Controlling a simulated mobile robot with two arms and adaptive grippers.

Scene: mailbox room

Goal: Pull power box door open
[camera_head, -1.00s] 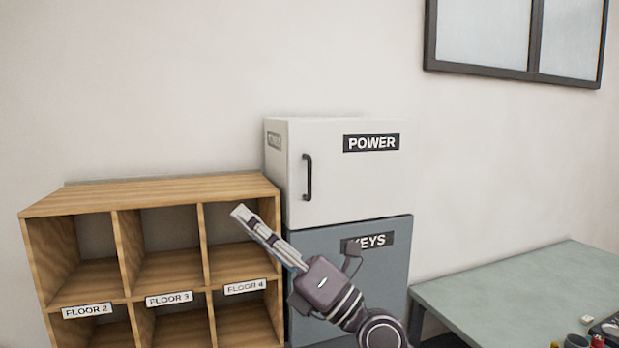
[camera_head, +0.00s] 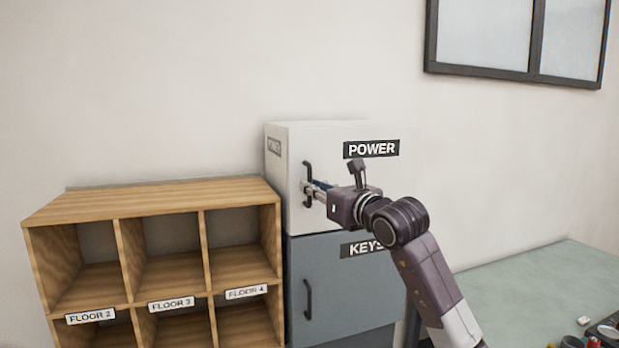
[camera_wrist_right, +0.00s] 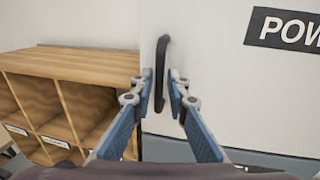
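The white power box (camera_head: 345,140) with the black POWER label stands on the blue-grey keys box. Its door looks shut. Its dark vertical handle (camera_head: 307,183) is at the door's left edge. My right gripper (camera_head: 308,190) is at the handle. In the right wrist view the handle (camera_wrist_right: 161,70) stands between the two fingertips of the right gripper (camera_wrist_right: 160,92), with a visible gap on the right finger's side. The fingers are apart; the handle is not clasped. My left gripper is in neither view.
The blue-grey keys box (camera_head: 345,285) with its own dark handle is directly below. A wooden shelf (camera_head: 150,195) with labelled compartments stands close on the left. A pale green table (camera_head: 535,285) with small items is at the right.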

